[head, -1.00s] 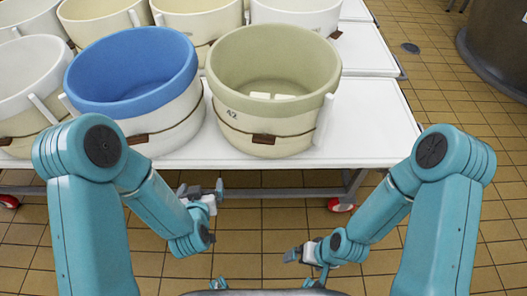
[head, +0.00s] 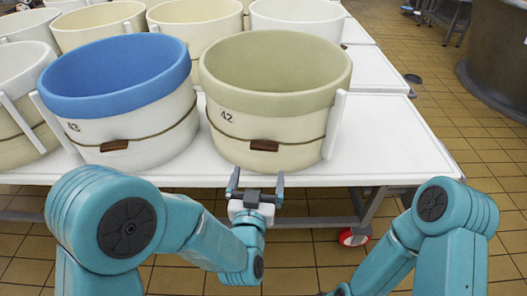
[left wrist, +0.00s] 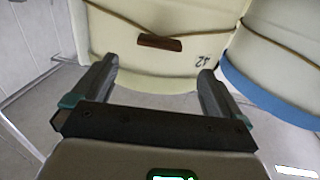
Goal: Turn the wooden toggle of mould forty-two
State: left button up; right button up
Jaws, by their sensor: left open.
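Mould forty-two (head: 285,110) is a cream tub with an olive-green rim, marked 42, at the front of the white table. Its brown wooden toggle (head: 264,145) lies roughly level on the cord around the tub. My left gripper (head: 257,183) is open and empty, in front of and below the toggle, apart from it. In the left wrist view the picture is upside down; the toggle (left wrist: 159,43) shows beyond and between the open fingers (left wrist: 157,75), with the number 42 to its right. My right arm is at the lower right; its gripper is out of frame.
A blue-rimmed mould (head: 120,100) marked 43, with its own toggle (head: 114,145), stands close on the left. Several other cream tubs stand behind. The white table (head: 400,145) is bare to the right of mould forty-two. A dark vat (head: 495,55) is at the far right.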

aim_at(264, 150)
pick_arm(q)
jog(key=w, duration=0.3)
jog(key=w+d, duration=0.1)
jog(key=w, duration=0.2)
jog(key=w+b, duration=0.1)
jog(key=w, duration=0.3)
jog(key=shift+d, duration=0.2)
jog(key=c, duration=1)
